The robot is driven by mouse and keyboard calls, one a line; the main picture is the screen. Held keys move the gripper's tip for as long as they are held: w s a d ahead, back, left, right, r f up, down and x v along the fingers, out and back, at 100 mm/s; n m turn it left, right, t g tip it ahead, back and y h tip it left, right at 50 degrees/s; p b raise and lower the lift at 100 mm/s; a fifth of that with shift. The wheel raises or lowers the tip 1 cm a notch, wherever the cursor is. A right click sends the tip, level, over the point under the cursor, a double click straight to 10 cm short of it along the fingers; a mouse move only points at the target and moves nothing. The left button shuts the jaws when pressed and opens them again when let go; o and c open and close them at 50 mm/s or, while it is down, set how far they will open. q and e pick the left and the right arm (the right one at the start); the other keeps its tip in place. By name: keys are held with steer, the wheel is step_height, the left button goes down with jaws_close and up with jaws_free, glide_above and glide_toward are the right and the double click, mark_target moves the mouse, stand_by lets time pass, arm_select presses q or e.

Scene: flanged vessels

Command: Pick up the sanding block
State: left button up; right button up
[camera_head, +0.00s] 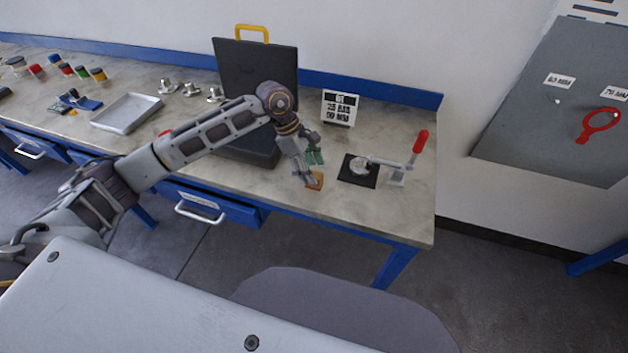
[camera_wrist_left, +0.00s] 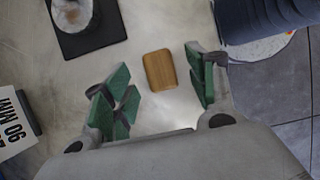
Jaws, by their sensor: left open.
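The sanding block (camera_head: 315,181) is a small tan wooden block lying on the workbench near its front edge. In the left wrist view the sanding block (camera_wrist_left: 159,70) lies flat on the bench top, between and a little beyond the two fingers. My left gripper (camera_head: 311,168) is open above and beside the block, and partly covers it in the head view. In the left wrist view its green-padded fingertips (camera_wrist_left: 160,88) stand apart with nothing between them touching. My right gripper is not in view.
A black pad with a toggle clamp (camera_head: 396,175) with a red handle stands right of the block. A label sign (camera_head: 340,107) stands behind. An open black case (camera_head: 262,75) is behind my arm. A grey tray (camera_head: 127,113) lies farther left.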

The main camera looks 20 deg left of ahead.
arm_select(q)
steer(key=shift+x, duration=1.15)
steer(key=shift+f+b, duration=0.35)
steer(key=shift+f, duration=0.15)
steer(key=shift+d, duration=0.1)
steer(key=shift+c, duration=1.5)
steer(key=c, duration=0.8)
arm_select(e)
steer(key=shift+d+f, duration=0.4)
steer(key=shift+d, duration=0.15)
